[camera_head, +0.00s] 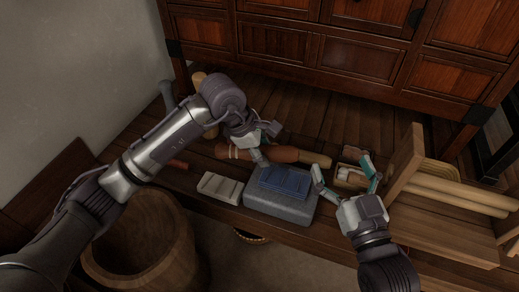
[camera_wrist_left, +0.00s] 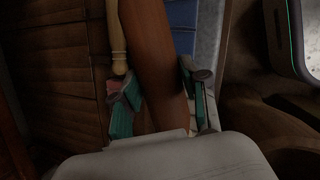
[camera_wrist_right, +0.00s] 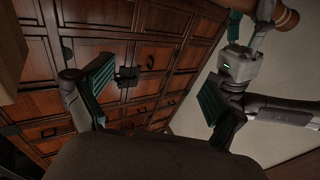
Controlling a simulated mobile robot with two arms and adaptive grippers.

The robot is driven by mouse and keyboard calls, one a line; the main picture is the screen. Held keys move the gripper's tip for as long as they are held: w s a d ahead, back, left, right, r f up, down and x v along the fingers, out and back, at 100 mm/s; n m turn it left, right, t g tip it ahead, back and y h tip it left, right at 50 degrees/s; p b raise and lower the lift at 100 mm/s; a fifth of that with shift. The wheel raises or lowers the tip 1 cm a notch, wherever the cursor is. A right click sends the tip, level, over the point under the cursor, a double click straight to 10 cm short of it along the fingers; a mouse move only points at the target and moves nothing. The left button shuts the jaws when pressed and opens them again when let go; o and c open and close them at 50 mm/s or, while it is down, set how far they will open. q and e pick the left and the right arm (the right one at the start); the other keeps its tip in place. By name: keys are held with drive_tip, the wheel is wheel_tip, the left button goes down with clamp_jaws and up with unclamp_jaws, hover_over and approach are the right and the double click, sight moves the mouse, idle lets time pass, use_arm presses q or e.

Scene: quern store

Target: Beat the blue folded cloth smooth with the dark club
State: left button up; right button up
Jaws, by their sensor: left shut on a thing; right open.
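The blue folded cloth (camera_head: 285,182) lies on a grey block (camera_head: 280,207) at the front of the wooden bench. Its edge shows in the left wrist view (camera_wrist_left: 181,28). My left gripper (camera_head: 264,143) is shut on the dark brown club (camera_head: 285,154), just behind the cloth. The club (camera_wrist_left: 160,50) runs between the fingers in the left wrist view. Its end (camera_wrist_right: 287,20) shows at the top of the right wrist view. Whether the club touches anything below is hard to tell. My right gripper (camera_head: 346,178) is open and empty, to the right of the block.
A small box of pale things (camera_head: 350,176) is behind my right gripper. A wooden rack with pale rollers (camera_head: 455,190) stands at right. A wooden tub (camera_head: 140,240) stands front left, a drawer cabinet (camera_head: 320,50) behind.

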use_arm(q)
wheel_tip(320, 180, down, 2)
drive_tip(key=shift+f+b, duration=0.2)
drive_tip(key=shift+b, duration=0.45)
drive_tip(key=shift+f, duration=0.2)
use_arm(e)
wheel_tip(320, 180, up, 6)
drive_tip(key=s+t+y, duration=0.1)
drive_tip(key=s+t, duration=0.1)
drive_tip(key=t, duration=0.2)
drive_tip(key=shift+a+r+t+y, duration=0.2)
drive_tip(key=shift+r+t+y, duration=0.05)
drive_tip(key=shift+t+y, duration=0.05)
